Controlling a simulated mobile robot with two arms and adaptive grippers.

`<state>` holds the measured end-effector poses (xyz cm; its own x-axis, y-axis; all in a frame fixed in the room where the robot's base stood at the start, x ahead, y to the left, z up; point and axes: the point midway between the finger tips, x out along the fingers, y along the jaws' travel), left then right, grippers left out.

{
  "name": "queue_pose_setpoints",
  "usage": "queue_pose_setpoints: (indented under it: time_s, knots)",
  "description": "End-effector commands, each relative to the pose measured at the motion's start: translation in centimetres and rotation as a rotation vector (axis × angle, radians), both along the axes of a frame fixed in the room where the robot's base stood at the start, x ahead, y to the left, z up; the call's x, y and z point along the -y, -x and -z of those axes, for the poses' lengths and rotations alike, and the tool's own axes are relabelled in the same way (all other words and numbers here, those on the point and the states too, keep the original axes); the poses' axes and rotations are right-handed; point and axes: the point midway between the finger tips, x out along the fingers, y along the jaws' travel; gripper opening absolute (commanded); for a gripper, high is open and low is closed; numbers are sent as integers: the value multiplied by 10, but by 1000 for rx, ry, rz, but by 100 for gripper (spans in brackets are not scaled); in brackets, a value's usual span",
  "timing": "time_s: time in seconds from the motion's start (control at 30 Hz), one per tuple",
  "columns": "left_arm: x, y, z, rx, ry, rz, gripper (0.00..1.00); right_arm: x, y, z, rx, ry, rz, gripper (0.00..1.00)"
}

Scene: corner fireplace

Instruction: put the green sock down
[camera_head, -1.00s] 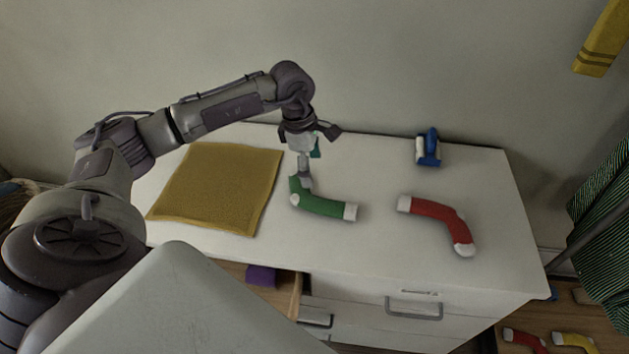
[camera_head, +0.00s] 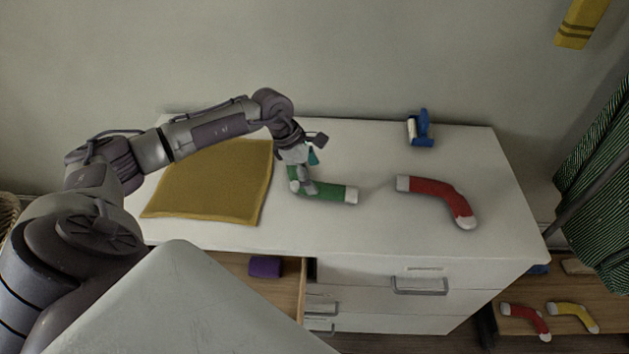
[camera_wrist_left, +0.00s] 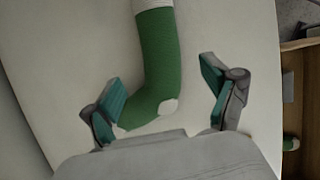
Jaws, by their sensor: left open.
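The green sock (camera_head: 328,192) with white cuff and heel patch lies on the white dresser top (camera_head: 350,234), right of the mustard cloth. My left gripper (camera_head: 306,186) is just above its left end and hides part of it in the head view. In the left wrist view the sock (camera_wrist_left: 158,62) lies on the white surface, its foot end between the spread teal-padded fingers of my left gripper (camera_wrist_left: 160,98). The fingers are apart and there is a gap on the right side. My right gripper is not in view.
A mustard cloth (camera_head: 208,186) lies left on the dresser top. A red sock (camera_head: 440,194) lies right and a blue lint roller (camera_head: 421,128) behind it. An open drawer holds a purple item (camera_head: 265,266). More socks (camera_head: 526,318) lie on a low shelf at right.

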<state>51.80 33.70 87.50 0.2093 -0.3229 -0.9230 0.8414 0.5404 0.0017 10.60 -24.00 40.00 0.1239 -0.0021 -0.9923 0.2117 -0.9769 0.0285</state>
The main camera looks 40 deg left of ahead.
Motion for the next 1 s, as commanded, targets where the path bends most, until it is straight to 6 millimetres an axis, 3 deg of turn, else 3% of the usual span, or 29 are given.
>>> queue_pose_setpoints:
  time_s: [0.2, 0.33, 0.57, 0.87, 1.0]
  knots:
    - [8, -4, 31, -3, 2, 1, 86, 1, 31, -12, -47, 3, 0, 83]
    - [11, -7, 42, -2, 1, 0, 86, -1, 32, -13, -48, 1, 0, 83]
    - [11, -7, 44, -1, 0, 0, 86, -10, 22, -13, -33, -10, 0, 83]
    - [10, -7, 44, -1, 0, 0, 38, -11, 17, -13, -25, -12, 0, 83]
    - [11, -7, 43, -1, 0, 0, 30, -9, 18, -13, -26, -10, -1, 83]
